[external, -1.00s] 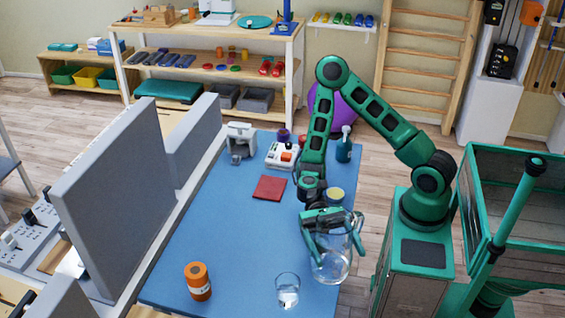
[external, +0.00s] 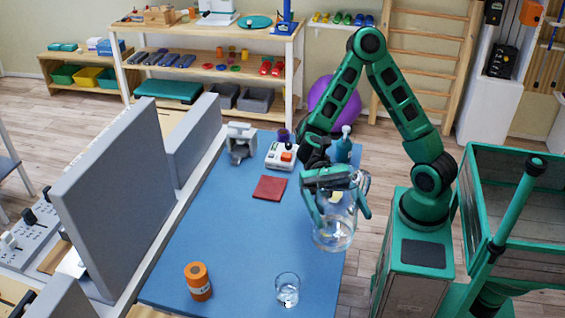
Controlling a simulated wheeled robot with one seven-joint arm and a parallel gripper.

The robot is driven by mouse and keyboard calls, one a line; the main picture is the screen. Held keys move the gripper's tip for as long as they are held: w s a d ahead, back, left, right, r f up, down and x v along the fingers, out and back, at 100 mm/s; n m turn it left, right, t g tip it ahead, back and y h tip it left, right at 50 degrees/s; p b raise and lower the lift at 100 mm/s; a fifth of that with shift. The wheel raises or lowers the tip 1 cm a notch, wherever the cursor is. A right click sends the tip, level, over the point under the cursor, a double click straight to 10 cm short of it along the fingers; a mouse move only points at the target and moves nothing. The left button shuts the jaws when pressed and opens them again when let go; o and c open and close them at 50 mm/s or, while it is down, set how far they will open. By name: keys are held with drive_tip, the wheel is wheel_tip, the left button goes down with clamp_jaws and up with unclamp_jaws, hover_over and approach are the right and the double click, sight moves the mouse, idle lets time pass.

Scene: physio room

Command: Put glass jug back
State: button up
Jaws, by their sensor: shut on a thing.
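The clear glass jug (external: 335,232) is at the right side of the blue table (external: 215,250), near its right edge. My gripper (external: 338,200) is around the upper part of the jug, with one green finger on each side, and is shut on it. The jug looks upright and appears to be held above the table top. The jug's handle is at its upper right, partly hidden by a finger. A yellowish thing shows through the glass.
A dark red pad (external: 270,187), a white device with an orange part (external: 281,157), a grey-white device (external: 241,143) and a teal pump bottle (external: 344,147) are farther back. The table's middle is clear.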

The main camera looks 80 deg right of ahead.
drive_tip(key=w+m+t, duration=1)
drive_tip(key=w+t, duration=0.5)
drive_tip(key=w, duration=0.3)
drive_tip(key=w+d+f, duration=0.4)
drive_tip(key=f, duration=0.4)
drive_tip(key=w+d+f, duration=0.4)
drive_tip(key=f, duration=0.4)
drive_tip(key=shift+w+d+y, duration=0.2)
drive_tip(key=shift+y, duration=0.1)
drive_tip(key=o, duration=1.9)
drive_tip(key=shift+f, duration=0.1)
drive_tip(key=shift+o, duration=0.2)
drive_tip(key=v, duration=0.7)
drive_tip(key=shift+d, duration=0.25)
drive_tip(key=shift+s, duration=0.1)
